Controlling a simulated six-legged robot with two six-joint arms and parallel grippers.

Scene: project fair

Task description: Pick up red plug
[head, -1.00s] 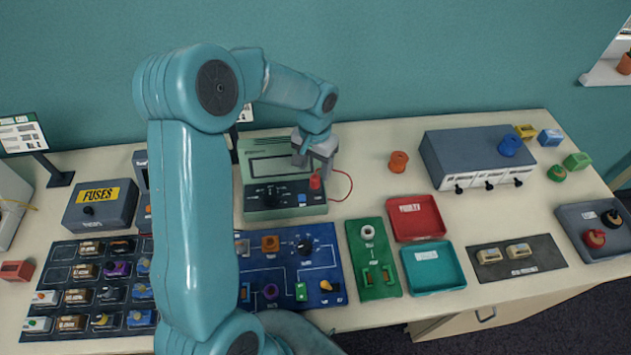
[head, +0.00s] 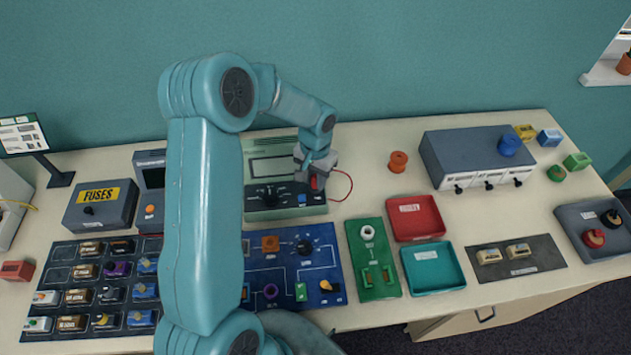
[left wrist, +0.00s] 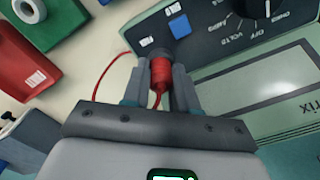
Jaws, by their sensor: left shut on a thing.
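The red plug (left wrist: 161,76) is between the two fingers of my left gripper (left wrist: 163,90) in the left wrist view, and the fingers are shut on it. Its far end meets a dark round socket on the front panel of the green meter (head: 285,213). I cannot tell whether it is seated in the socket or just clear of it. A thin red lead (left wrist: 126,62) runs from the plug and curves to the side. In the head view my left gripper (head: 315,178) is over the meter's right front, with a bit of the red plug (head: 316,183) showing. My right gripper is not in view.
A blue square button (left wrist: 179,26) is close to the plug on the meter panel. A green switch board (head: 373,260), a red tray (head: 415,217) and a teal tray (head: 433,268) lie to the right. An orange spool (head: 398,161) stands on clear table behind them.

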